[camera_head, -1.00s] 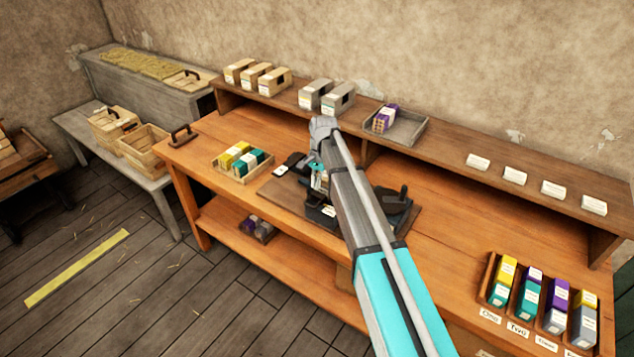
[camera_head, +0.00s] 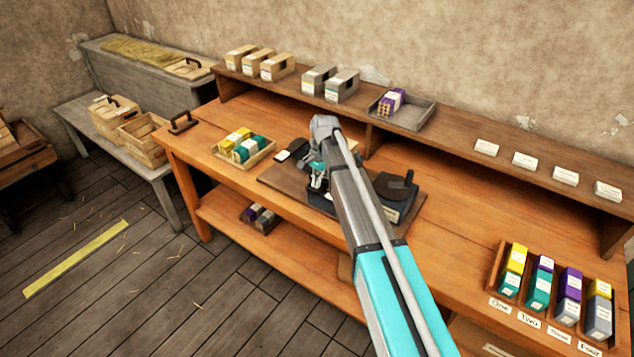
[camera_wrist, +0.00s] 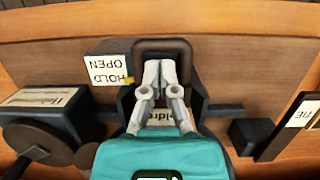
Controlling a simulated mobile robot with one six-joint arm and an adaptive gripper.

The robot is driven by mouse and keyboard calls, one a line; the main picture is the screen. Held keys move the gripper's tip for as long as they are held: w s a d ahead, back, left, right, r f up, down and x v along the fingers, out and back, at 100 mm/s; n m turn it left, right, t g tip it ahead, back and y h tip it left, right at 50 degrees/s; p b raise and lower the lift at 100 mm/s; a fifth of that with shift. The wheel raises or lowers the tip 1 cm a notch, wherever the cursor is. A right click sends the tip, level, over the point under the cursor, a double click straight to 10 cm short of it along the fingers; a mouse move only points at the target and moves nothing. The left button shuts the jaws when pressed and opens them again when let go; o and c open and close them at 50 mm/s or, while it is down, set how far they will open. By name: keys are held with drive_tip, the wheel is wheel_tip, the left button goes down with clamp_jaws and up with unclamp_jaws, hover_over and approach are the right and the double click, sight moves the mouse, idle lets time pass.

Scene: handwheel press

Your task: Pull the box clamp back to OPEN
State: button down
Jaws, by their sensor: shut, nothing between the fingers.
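In the wrist view my gripper (camera_wrist: 158,75) has its two grey fingertips together, with nothing between them. They lie over a dark, rounded frame-like piece (camera_wrist: 181,47), which looks like the box clamp's handle; I cannot tell whether they touch it. A white HOLD / OPEN label (camera_wrist: 105,70) stands upside down to its left, with a small yellow pointer (camera_wrist: 129,80) at its edge by the word HOLD. The fingers and teal gripper body hide much of the clamp. In the head view my gripper (camera_head: 317,180) is at the fixture, partly hidden by my arm.
The dark press (camera_head: 396,196) stands on a brown board right of my arm. A tray of coloured boxes (camera_head: 243,148) lies to the left. A rack of labelled boxes (camera_head: 556,290) is at the right front. A shelf (camera_head: 450,135) runs along the back.

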drive_tip(key=shift+s+a, duration=0.35)
drive_tip(key=shift+s, duration=0.2)
drive_tip(key=shift+s+a, duration=0.3)
drive_tip(key=shift+s, duration=0.25)
drive_tip(key=shift+w+r, duration=0.1)
drive_tip(key=shift+r, duration=0.05)
drive_tip(key=p+v, duration=0.9)
drive_tip(key=shift+r+p, duration=0.3)
drive_tip(key=shift+p, duration=0.05)
drive_tip(key=shift+w+d, duration=0.1)
drive_tip(key=shift+w, duration=0.05)
idle(0.4)
drive_tip(key=s+d+f+n+t+h, duration=0.1)
drive_tip(key=s+d+n, duration=0.4)
drive_tip(key=s+d, duration=1.8)
drive_tip(key=shift+d+n+t+b, duration=0.3)
drive_tip(key=shift+n+t, duration=0.1)
drive_tip(key=shift+t, duration=0.2)
